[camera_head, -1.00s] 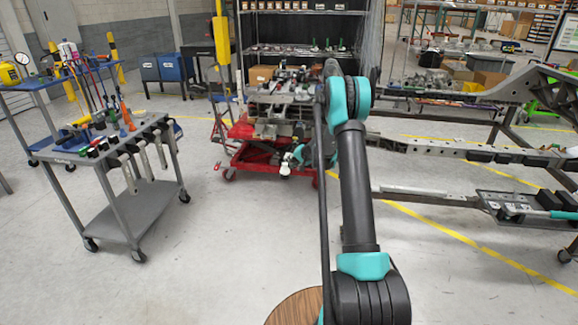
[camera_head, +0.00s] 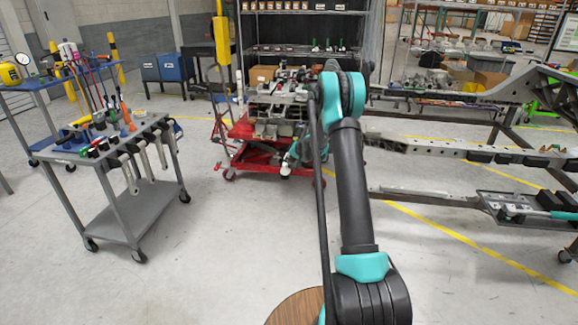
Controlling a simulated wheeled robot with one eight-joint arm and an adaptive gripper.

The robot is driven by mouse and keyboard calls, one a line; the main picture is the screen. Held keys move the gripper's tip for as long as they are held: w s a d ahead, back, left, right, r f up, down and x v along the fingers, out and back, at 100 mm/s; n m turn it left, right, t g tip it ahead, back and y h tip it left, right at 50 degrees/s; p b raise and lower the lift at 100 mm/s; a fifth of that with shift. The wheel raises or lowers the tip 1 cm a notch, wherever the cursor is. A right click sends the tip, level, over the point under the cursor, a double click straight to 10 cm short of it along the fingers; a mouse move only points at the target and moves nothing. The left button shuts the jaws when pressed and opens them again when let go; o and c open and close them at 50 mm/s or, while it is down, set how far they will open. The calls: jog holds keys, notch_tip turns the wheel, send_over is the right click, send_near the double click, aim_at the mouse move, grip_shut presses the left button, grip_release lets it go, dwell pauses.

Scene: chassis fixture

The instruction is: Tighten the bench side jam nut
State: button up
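My arm rises through the middle of the view and bends away at a teal elbow. The small teal and white end of my arm, with my gripper (camera_head: 286,169), shows partly behind the forearm, in front of the red lift cart (camera_head: 240,160). Its fingers are too small and too hidden to tell whether they are open or holding anything. The jam nut cannot be made out. The long grey chassis frame (camera_head: 440,147) runs along the right side on dark supports. A tray (camera_head: 497,203) at the right holds a teal-handled tool (camera_head: 560,215) and black boxes.
A grey tool cart (camera_head: 135,210) with hand tools stands at the left, beside a blue cart (camera_head: 40,82). The red cart carries a metal assembly (camera_head: 275,105). A round wooden top (camera_head: 292,308) is at the bottom. The floor between the tool cart and my arm is clear.

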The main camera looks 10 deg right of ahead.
jog(key=o, duration=0.4)
jog(key=shift+o, duration=0.2)
jog(key=shift+r, duration=0.1)
jog(key=v, duration=1.2)
jog(key=s+a+r+n+g+h, duration=0.1)
jog(key=s+r, duration=0.1)
jog(key=s, duration=1)
jog(key=s+a+r+n+h, duration=0.1)
jog(key=s+r, duration=0.2)
jog(key=s, duration=1)
jog(key=s+f+n+h, duration=0.1)
jog(key=s+f, duration=0.1)
jog(key=s, duration=1)
jog(key=s+d+f+n+g, duration=0.1)
jog(key=s+f, duration=0.2)
jog(key=s, duration=0.9)
jog(key=shift+s+f+n+h, duration=0.2)
jog(key=shift+f+n+h, duration=0.15)
jog(key=shift+n+h, duration=0.05)
